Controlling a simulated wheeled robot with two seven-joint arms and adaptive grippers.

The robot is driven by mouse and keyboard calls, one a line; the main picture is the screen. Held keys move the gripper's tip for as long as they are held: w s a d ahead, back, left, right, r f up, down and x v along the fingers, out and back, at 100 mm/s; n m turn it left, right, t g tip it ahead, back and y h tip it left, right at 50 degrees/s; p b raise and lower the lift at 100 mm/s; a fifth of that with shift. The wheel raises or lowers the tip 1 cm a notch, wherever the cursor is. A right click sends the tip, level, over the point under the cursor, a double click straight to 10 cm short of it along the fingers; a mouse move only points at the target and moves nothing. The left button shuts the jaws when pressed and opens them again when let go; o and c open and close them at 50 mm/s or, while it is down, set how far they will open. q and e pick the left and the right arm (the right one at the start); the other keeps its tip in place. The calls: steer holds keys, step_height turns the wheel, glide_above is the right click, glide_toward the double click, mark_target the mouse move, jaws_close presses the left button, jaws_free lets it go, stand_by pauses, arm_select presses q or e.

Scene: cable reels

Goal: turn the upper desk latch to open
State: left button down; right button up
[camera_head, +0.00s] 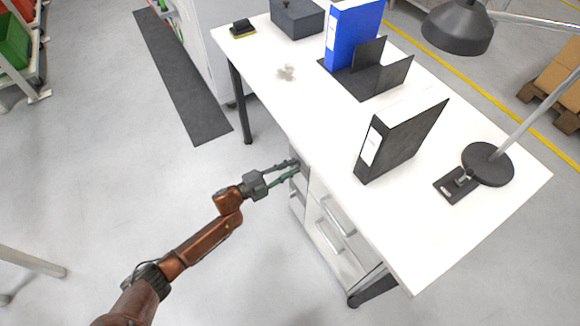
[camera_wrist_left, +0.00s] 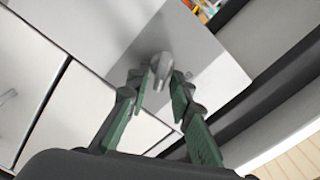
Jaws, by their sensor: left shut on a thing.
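The upper desk latch (camera_wrist_left: 162,67) is a small grey, rounded handle on a pale cabinet panel (camera_wrist_left: 105,30). In the left wrist view it sits between the tips of my left gripper (camera_wrist_left: 161,86). My left gripper, with green and dark fingers, is shut on the latch. In the head view the left gripper (camera_head: 296,170) reaches the desk's side below the top, at the upper part of the drawer cabinet (camera_head: 322,218). The latch itself cannot be made out in the head view. My right gripper is not in view.
The white desk top (camera_head: 300,120) overhangs the cabinet just above my gripper. A black binder (camera_head: 400,140), a blue binder (camera_head: 352,35), a lamp base (camera_head: 488,164) and a grey box (camera_head: 297,17) stand on it. Floor left of the desk is mostly open, with a dark mat (camera_head: 182,75).

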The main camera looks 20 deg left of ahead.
arm_select(q)
steer(key=m, duration=0.3)
steer(key=m+b, duration=0.1)
steer(key=m, duration=0.1)
steer(key=shift+a+f+m, duration=0.2)
steer(key=shift+f+m, duration=0.1)
steer(key=shift+f, duration=0.05)
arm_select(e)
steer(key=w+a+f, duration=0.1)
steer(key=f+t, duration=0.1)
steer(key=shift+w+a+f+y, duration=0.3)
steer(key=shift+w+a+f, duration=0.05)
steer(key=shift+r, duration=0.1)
arm_select(q)
steer(key=c, duration=2.1)
jaws_free()
steer(key=shift+o, duration=0.3)
steer(key=shift+d, duration=0.1)
steer(key=v, duration=1.2)
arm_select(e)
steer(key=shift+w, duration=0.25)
